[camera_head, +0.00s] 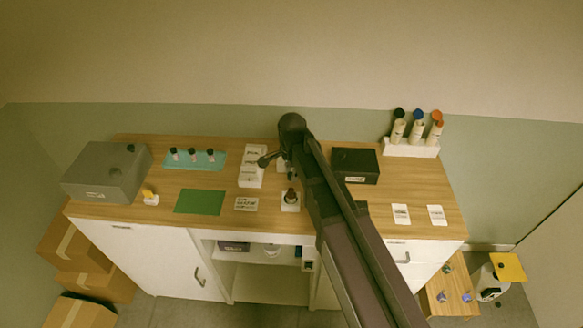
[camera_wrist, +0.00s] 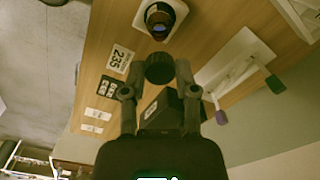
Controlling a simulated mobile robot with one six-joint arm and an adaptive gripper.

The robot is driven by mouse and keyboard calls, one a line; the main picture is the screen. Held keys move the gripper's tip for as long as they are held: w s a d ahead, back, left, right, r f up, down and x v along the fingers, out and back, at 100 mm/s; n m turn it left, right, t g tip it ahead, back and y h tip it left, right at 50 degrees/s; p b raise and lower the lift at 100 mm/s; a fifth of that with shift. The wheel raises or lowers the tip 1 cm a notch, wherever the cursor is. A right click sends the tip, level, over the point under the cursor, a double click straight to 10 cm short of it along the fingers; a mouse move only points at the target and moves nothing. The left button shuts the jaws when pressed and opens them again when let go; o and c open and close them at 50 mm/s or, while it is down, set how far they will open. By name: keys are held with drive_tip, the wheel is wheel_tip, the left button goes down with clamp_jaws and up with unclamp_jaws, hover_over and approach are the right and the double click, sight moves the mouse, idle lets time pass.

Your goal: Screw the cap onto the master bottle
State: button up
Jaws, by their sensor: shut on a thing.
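My gripper (camera_wrist: 160,74) is shut on a round black cap (camera_wrist: 159,67), held between its two fingertips in the wrist view. A dark bottle (camera_wrist: 164,16), which looks like the master bottle, stands in a white holder (camera_wrist: 140,14) at the top of that view, apart from the cap. In the head view the bottle (camera_head: 290,195) stands in its white holder (camera_head: 290,208) near the bench's front middle. My arm covers much of the area to its right, and the held cap cannot be made out there.
On the wooden bench (camera_head: 225,220), a black box (camera_head: 355,166) stands right of my arm. A rack (camera_head: 410,148) of capped tubes is at the back right. Small dark bottles stand on a teal mat (camera_head: 218,166); a green mat (camera_head: 200,202) is bare. A grey box (camera_head: 105,170) is far left.

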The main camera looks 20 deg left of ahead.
drive_tip(key=shift+f, duration=0.2)
idle(0.4)
drive_tip(key=shift+f+b, duration=1.8)
drive_tip(key=shift+b, duration=0.25)
drive_tip(key=shift+f+b, duration=1.5)
drive_tip(key=shift+f, duration=0.05)
idle(2.0)
idle(0.5)
drive_tip(key=o, duration=0.8)
drive_tip(key=shift+c, duration=0.5)
drive_tip(key=shift+r, duration=0.15)
